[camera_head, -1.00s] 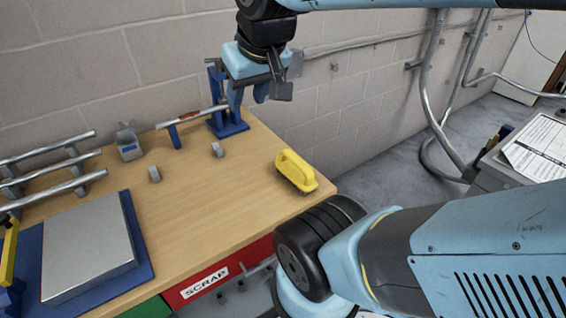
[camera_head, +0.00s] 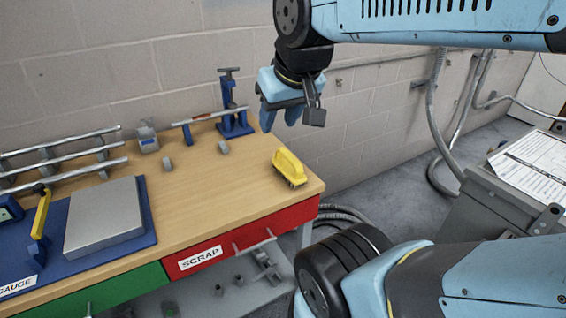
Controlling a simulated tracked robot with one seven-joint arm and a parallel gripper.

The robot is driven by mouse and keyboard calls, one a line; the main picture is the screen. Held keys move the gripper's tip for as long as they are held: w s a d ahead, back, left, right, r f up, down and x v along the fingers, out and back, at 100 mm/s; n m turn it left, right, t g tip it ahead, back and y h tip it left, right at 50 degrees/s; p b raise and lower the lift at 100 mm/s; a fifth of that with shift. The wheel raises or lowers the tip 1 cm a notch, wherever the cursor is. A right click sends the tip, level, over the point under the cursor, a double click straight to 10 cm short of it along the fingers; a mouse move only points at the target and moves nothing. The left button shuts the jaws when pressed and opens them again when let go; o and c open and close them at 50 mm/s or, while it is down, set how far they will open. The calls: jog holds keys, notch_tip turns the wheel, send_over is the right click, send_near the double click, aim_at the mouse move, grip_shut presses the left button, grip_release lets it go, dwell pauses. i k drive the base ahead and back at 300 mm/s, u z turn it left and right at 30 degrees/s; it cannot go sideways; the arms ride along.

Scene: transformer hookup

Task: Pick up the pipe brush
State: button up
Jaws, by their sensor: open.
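The pipe brush looks to be the yellow-handled brush (camera_head: 290,165) with dark bristles underneath. It lies bristles down on the wooden bench top (camera_head: 225,190), near the right front corner. My gripper (camera_head: 281,117) hangs above and behind the brush in the picture, fingers pointing down. It is open and empty, with a visible gap to the brush. The brush is fully in view.
A blue stand (camera_head: 235,122) supports a thin rod behind the brush. Small grey blocks (camera_head: 223,147) sit to its left. A metal plate (camera_head: 104,215) lies on a blue mat, with pipes on a rack (camera_head: 60,160) behind. The bench top around the brush is clear.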

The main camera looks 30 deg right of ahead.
aim_at(290, 167)
jog(key=u, duration=1.15)
jog(key=i, duration=0.1)
jog(key=z, duration=2.8)
jog(key=k, duration=1.5)
jog(key=u, duration=1.05)
jog(key=i, duration=1)
